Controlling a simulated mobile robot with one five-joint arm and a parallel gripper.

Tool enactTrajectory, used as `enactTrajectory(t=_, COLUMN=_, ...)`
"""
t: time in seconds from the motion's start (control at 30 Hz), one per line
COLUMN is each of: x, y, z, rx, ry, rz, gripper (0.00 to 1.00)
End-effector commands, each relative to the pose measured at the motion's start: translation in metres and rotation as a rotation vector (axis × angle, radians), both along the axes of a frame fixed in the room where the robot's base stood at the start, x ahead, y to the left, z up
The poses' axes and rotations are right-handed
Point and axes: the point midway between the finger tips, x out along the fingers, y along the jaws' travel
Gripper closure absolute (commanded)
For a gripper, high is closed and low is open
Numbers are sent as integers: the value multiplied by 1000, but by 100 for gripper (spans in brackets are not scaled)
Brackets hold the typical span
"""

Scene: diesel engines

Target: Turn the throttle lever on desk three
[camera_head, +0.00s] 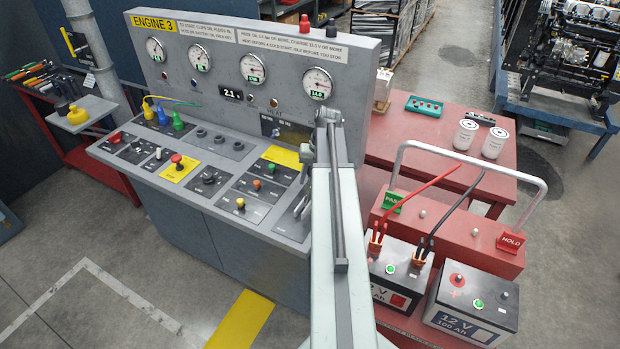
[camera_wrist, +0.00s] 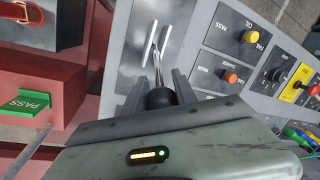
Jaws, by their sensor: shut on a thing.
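The control desk (camera_head: 206,178) carries a sign reading ENGINE 3 (camera_head: 153,24). In the wrist view the throttle lever (camera_wrist: 157,68) is a thin metal rod with a black knob, rising from a slotted plate (camera_wrist: 148,45) on the desk. My gripper (camera_wrist: 160,92) is shut on the lever's black knob, with one dark finger on each side of it. In the head view my arm hides most of the gripper and the lever at the desk's right end.
A red cart with two 12 V batteries (camera_head: 470,306) and a metal handle (camera_head: 470,152) stands right of my arm. Beside the lever are coloured buttons, including an orange one (camera_wrist: 231,78) and a yellow one (camera_wrist: 251,37). A red table (camera_head: 420,137) stands behind the cart.

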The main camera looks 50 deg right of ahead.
Motion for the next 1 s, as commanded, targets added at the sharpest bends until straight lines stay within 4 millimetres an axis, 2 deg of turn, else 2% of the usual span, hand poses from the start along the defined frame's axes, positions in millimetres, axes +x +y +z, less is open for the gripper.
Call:
enactTrajectory(t=0.87, x=1, y=1, z=0, rx=0, ry=-1, rz=2, gripper=100)
enactTrajectory(t=1.0, x=4, y=-5, z=-4, rx=0, ry=-2, rz=2, gripper=100)
